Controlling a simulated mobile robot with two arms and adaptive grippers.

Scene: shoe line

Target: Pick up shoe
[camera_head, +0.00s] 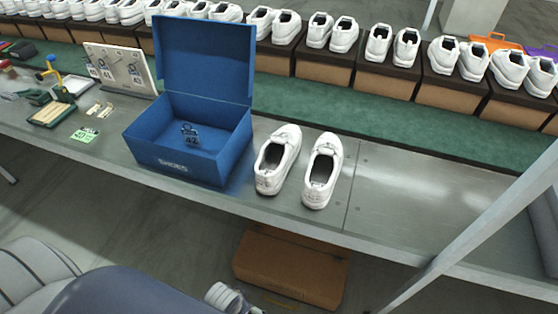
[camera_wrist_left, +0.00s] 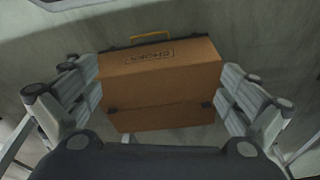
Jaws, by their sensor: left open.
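A pair of white shoes stands upright on the grey metal table, side by side with toes away from me. The left shoe (camera_head: 278,160) is close to the blue box, and the right shoe (camera_head: 323,170) is beside it. My left gripper (camera_wrist_left: 160,84) is open and empty in the left wrist view, pointing toward a brown case below. It is apart from the shoes. My right gripper is not in view.
The brown case (camera_head: 290,265) lies on the floor under the table; it also fills the left wrist view (camera_wrist_left: 155,75). White shoes on boxes line the back. Tools and a green card (camera_head: 84,134) lie at left. The table right of the shoes is clear. A grey post (camera_head: 480,225) crosses the right.

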